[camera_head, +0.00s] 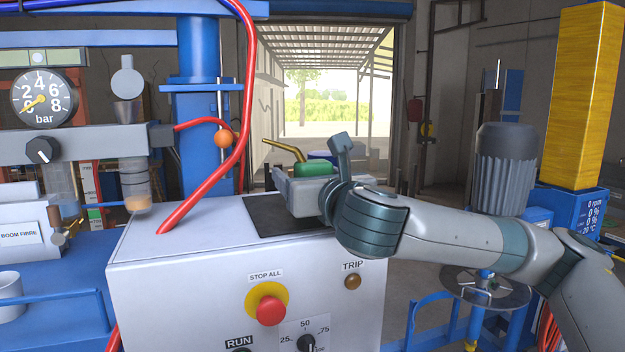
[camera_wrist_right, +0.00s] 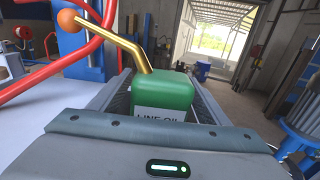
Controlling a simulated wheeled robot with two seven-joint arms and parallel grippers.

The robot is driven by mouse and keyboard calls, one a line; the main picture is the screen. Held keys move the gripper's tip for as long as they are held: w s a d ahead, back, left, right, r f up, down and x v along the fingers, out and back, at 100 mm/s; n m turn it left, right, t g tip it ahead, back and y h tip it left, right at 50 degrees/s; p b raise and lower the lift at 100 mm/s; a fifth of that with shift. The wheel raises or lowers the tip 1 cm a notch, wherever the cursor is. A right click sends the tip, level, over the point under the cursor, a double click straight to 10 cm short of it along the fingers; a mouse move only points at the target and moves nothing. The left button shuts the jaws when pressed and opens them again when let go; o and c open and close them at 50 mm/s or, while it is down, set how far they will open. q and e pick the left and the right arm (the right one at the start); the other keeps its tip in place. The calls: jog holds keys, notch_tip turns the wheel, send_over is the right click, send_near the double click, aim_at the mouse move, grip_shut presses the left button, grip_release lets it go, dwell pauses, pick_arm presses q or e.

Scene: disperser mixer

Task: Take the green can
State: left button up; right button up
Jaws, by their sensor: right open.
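The green can (camera_head: 313,169) has a thin brass spout pointing up and to the left. It stands over the dark pad (camera_head: 262,214) on top of the white control cabinet, its lower part hidden behind my right gripper (camera_head: 300,188) in the head view. In the right wrist view the can (camera_wrist_right: 165,92) is upright, with a white label partly reading "LINE OIL". My right gripper is open, with a finger on each side of the can. I cannot tell whether the fingers touch it. My left gripper is not in view.
The white cabinet (camera_head: 180,290) carries a red stop button (camera_head: 270,310). A red hose (camera_head: 243,100) and an orange ball (camera_head: 223,139) are left of the can. A grey motor (camera_head: 505,168) and yellow column (camera_head: 585,95) stand at right, behind my right arm.

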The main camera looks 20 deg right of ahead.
jog(key=shift+c, duration=0.3)
jog(key=c, duration=1.2)
jog(key=shift+r, duration=0.1)
jog(key=shift+r+b, duration=0.5)
jog(key=shift+b, duration=0.05)
jog(key=r+b, duration=0.1)
jog(key=d+r+b, duration=0.1)
jog(key=r, duration=0.1)
jog(key=d+r+b, duration=0.4)
jog(key=d+r, duration=0.3)
jog(key=d, duration=0.3)
jog(key=shift+d, duration=0.4)
jog(key=shift+a+f, duration=0.1)
